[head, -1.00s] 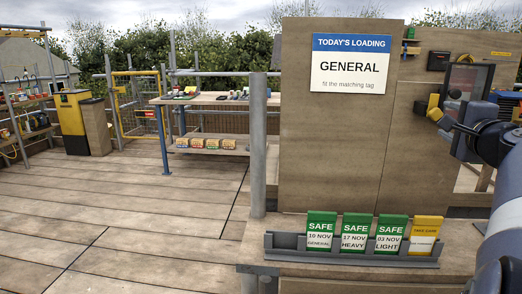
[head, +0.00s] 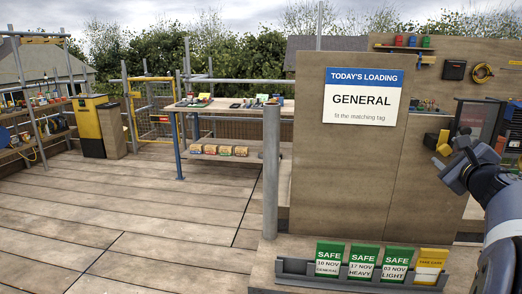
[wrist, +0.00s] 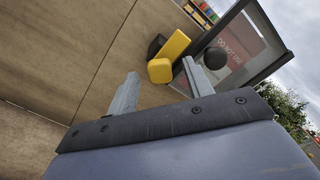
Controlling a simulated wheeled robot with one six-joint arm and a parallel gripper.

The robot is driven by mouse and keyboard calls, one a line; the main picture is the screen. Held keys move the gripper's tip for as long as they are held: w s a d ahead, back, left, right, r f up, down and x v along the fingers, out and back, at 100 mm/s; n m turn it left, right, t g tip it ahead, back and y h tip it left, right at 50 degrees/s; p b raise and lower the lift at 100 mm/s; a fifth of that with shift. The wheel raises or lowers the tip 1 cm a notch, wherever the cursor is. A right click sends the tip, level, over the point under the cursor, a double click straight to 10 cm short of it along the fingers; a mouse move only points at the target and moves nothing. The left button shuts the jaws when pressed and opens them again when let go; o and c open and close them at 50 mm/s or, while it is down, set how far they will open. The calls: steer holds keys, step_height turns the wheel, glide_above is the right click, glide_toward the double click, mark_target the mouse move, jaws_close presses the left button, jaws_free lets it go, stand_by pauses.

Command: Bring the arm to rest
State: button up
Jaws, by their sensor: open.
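My arm (head: 500,235) reaches in from the right edge in the head view. My gripper (wrist: 160,84) is open and empty, its two grey fingers apart in the wrist view. In the head view the gripper (head: 454,162) is in front of the right part of the upright board, clear of the tag rack below. A yellow object (wrist: 172,50) with black parts shows beyond the fingers, and it also shows in the head view (head: 438,141). I cannot tell its exact distance from the fingers.
A board (head: 335,180) carries a "GENERAL" sign (head: 364,97). A grey rack (head: 295,268) with green and yellow tags stands below it. A metal post (head: 271,170) stands left of it. A workbench (head: 228,107) is behind. The deck (head: 130,215) at left is clear.

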steer(key=m+p, duration=0.2)
steer(key=p, duration=0.1)
steer(key=m+p, duration=0.2)
steer(key=p, duration=0.1)
steer(key=m+p, duration=0.2)
steer(key=p, duration=0.1)
steer(key=shift+r+m, duration=0.25)
steer(key=shift+m, duration=0.15)
steer(key=m+p, duration=0.4)
steer(key=p, duration=0.3)
steer(key=shift+s+f, duration=0.1)
steer(key=shift+f, duration=0.1)
steer(key=shift+s+a+f, duration=0.1)
steer(key=shift+s, duration=0.4)
steer(key=shift+s+a, duration=0.2)
steer(key=shift+s, duration=0.35)
steer(key=shift+b, duration=0.3)
